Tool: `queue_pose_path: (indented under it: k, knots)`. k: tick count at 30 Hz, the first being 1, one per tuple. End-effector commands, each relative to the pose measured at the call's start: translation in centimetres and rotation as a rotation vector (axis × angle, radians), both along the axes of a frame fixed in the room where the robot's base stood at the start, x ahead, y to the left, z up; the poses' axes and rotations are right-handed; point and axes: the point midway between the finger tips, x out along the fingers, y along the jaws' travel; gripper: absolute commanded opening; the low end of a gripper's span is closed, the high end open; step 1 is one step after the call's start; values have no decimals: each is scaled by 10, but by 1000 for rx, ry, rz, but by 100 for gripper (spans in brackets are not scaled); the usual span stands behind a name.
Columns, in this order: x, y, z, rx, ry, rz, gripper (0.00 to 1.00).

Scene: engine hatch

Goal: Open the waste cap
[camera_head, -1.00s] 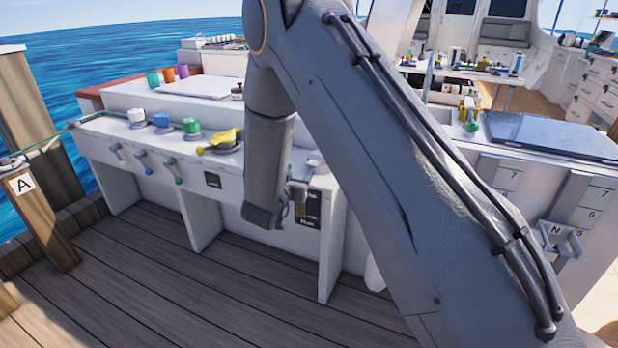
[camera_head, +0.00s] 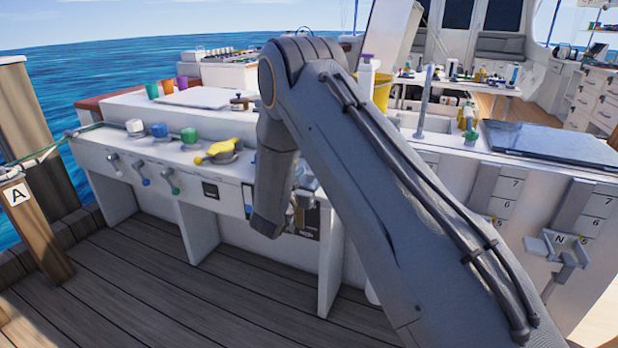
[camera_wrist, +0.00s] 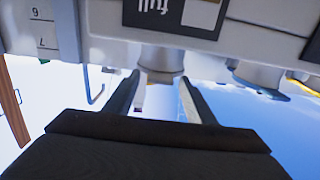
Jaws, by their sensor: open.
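In the wrist view, which is upside down, a pale round cap or fitting (camera_wrist: 162,62) shows on the white counter, beyond and between the fingertips. I cannot read which cap it is. My gripper (camera_wrist: 158,83) is open, its two dark fingers apart with nothing held. I cannot tell whether the fingers touch the fitting. In the head view my arm hides most of the gripper and this fitting. White (camera_head: 135,127), blue (camera_head: 160,130) and green (camera_head: 189,136) caps stand in a row on the counter (camera_head: 100,137), left of a yellow handle (camera_head: 222,149).
A dark label panel with "full" (camera_wrist: 168,12) is on the counter front near the gripper. Small levers (camera_head: 168,180) hang below the caps. A sink tap (camera_head: 428,95) and yellow bucket (camera_head: 382,90) stand at the right. The wooden deck (camera_head: 180,290) in front is clear.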

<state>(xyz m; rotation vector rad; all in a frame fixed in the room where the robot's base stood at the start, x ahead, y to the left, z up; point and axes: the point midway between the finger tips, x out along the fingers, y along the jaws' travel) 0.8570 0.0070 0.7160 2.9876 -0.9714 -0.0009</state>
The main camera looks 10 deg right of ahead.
Motion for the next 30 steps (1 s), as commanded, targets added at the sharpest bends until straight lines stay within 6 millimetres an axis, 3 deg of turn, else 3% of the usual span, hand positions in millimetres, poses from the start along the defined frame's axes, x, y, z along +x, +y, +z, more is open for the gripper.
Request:
queue_pose_path:
  k: [6, 15, 23, 30]
  knots:
    - [0, 0, 0, 0, 0, 0, 50]
    - [0, 0, 0, 0, 0, 0, 0]
    - [0, -1, 3, 6, 8, -1, 0]
    - [0, -4, 21, 52, 66, -5, 0]
